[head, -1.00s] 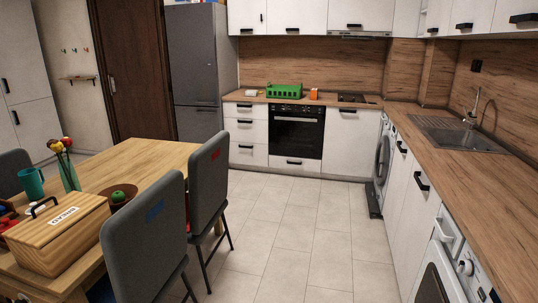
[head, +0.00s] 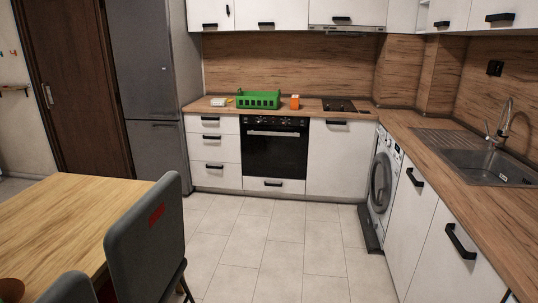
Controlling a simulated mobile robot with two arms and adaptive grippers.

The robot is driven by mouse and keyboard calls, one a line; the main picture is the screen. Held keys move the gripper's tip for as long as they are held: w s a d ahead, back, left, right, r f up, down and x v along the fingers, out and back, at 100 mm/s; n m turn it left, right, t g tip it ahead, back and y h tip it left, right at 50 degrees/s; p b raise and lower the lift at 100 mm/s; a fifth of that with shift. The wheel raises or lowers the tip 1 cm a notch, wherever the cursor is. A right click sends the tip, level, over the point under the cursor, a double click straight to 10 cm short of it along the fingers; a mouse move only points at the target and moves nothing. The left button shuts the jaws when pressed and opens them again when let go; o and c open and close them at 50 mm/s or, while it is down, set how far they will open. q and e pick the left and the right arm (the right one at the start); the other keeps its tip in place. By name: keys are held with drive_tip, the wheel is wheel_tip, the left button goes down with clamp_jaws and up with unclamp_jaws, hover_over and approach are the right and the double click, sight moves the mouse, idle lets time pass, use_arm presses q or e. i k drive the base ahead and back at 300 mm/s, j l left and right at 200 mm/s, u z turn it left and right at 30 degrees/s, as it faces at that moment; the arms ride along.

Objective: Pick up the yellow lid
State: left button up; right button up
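No yellow lid can be made out in the head view. A small pale item (head: 218,102) lies on the back counter, left of a green basket (head: 258,100); it is too small to identify. Neither of my grippers shows clearly in the view.
A wooden table (head: 75,212) and a grey chair (head: 146,245) stand at the left. An orange item (head: 295,102) is on the back counter (head: 310,108) above the oven (head: 273,150). A sink (head: 490,166) is at the right. The tiled floor (head: 270,245) between is clear.

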sight(214, 102)
drive_tip(key=i+l, duration=0.1)
drive_tip(key=i, duration=3.4)
drive_tip(key=i+u, duration=0.35)
drive_tip(key=i, duration=0.4)
drive_tip(key=i+l+u, duration=0.1)
drive_tip(key=i+u, duration=0.25)
drive_tip(key=i, duration=0.4)
